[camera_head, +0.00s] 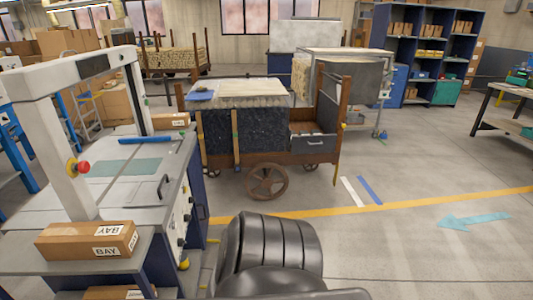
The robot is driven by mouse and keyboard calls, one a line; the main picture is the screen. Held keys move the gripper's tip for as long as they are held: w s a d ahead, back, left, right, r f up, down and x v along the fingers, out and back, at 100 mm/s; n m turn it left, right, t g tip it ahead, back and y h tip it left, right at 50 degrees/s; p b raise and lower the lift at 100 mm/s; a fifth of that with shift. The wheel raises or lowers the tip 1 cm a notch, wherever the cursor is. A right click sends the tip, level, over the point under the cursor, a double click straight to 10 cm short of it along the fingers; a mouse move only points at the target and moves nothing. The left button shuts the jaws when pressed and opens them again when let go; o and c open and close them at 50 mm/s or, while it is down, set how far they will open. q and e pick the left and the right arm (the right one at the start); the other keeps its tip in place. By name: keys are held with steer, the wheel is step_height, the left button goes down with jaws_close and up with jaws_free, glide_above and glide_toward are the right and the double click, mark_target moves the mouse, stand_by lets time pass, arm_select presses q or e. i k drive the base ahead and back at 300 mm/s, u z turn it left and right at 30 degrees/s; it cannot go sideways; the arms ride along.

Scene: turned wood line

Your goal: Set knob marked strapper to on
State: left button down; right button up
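A strapping machine with a pale arch (47,150) over a flat grey top (110,200) stands at the left. Its right-hand side has a narrow pale control panel (186,203) with several small dark knobs, seen at a steep angle. The knob labels and pointer positions are too small to read, so I cannot tell which knob is marked strapper or how it is set. A red button with a yellow collar (77,167) sits on the arch's near post. Neither gripper shows in this view.
A brown box marked BAY (87,240) sits at the machine's near end. A wooden cart (270,140) with a spoked wheel stands beyond the machine. Blue shelves (430,50) stand at the back right, and a dark table (507,98) at the right. The floor at right is clear.

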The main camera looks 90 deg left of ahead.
mark_target(181, 242)
steer(key=u, duration=2.15)
steer(key=i, duration=3.75)
steer(key=u, duration=3)
